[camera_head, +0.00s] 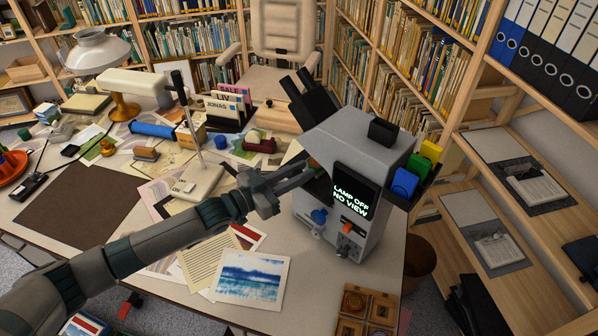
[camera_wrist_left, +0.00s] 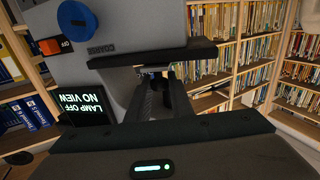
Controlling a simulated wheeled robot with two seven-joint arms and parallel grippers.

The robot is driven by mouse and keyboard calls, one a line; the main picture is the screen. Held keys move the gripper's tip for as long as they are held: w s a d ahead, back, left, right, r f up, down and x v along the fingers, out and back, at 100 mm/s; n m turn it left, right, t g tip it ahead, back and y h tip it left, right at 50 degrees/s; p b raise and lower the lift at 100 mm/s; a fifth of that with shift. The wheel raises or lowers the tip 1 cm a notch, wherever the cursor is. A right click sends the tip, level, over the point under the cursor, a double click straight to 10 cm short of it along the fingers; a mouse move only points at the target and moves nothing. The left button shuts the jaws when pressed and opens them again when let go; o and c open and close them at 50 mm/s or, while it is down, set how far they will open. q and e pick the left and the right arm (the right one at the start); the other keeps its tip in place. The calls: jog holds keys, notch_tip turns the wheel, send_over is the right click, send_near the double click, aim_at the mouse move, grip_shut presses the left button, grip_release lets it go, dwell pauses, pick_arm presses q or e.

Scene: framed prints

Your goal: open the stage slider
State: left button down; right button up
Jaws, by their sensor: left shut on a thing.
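The grey desktop viewer (camera_head: 371,139) stands on the table, its screen (camera_head: 350,193) reading "LAMP OFF NO VIEW". My left gripper (camera_head: 311,170) reaches its left side, and the fingertips are partly hidden against it. In the left wrist view the fingers (camera_wrist_left: 163,82) are closed on a small dark part below a flat black plate (camera_wrist_left: 150,53), which looks like the stage slider; the exact grip is hard to see. The viewer's blue knob (camera_wrist_left: 76,20) and orange switch (camera_wrist_left: 53,45) show upside down there. My right gripper is not in view.
A landscape print (camera_head: 252,278) and papers lie in front. A wooden tray (camera_head: 367,304) is at the front right. Blue, green and yellow blocks (camera_head: 418,168) sit on the viewer's right side. Bookshelves stand behind.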

pick_arm(q)
jog(key=s+d+p+v, duration=0.1)
jog(key=s+p+v, duration=0.1)
jog(key=v, duration=1)
jog(key=shift+d+p, duration=0.25)
jog(key=shift+p, duration=0.05)
jog(key=c, duration=1.6)
grip_release()
jog(key=shift+s, duration=0.1)
jog(key=shift+b+v, duration=2.75)
jog(key=shift+v, duration=5.95)
